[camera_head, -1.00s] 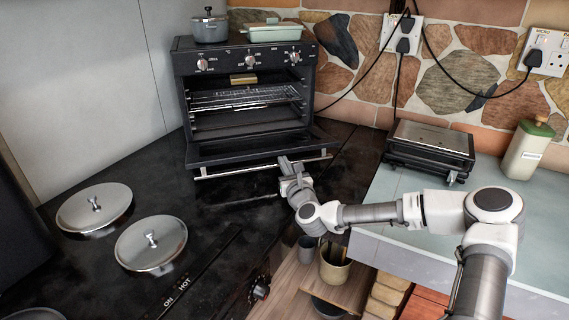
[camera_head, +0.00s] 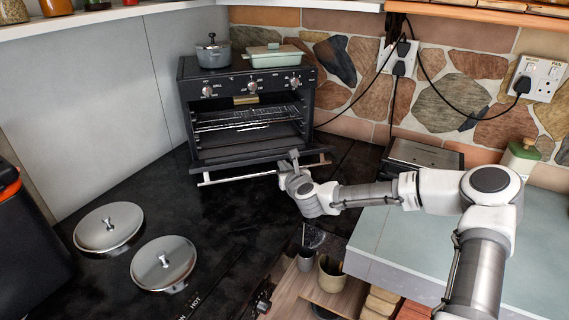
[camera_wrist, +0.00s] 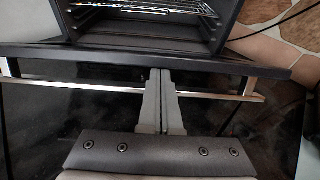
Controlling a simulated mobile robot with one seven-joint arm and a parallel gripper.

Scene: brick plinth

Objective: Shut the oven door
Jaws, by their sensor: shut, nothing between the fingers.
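The black oven (camera_head: 215,98) stands at the back of the black stovetop, its front cavity open with a wire rack inside. Its door (camera_head: 240,159) is folded down in front, with a silver bar handle (camera_head: 222,179) along its outer edge. My gripper (camera_head: 291,160) is at the right part of the handle. In the wrist view my gripper (camera_wrist: 160,78) has its fingers together, empty, reaching over the handle (camera_wrist: 95,87) to the door's edge (camera_wrist: 110,51). I cannot tell whether the fingertips touch the door.
A grey pot (camera_head: 213,52) and a pale green dish (camera_head: 274,56) sit on top of the oven. Two round hob lids (camera_head: 108,228) are at the front left. A flat grill (camera_head: 424,155) and a bottle (camera_head: 520,156) stand to the right. Cables hang by the wall.

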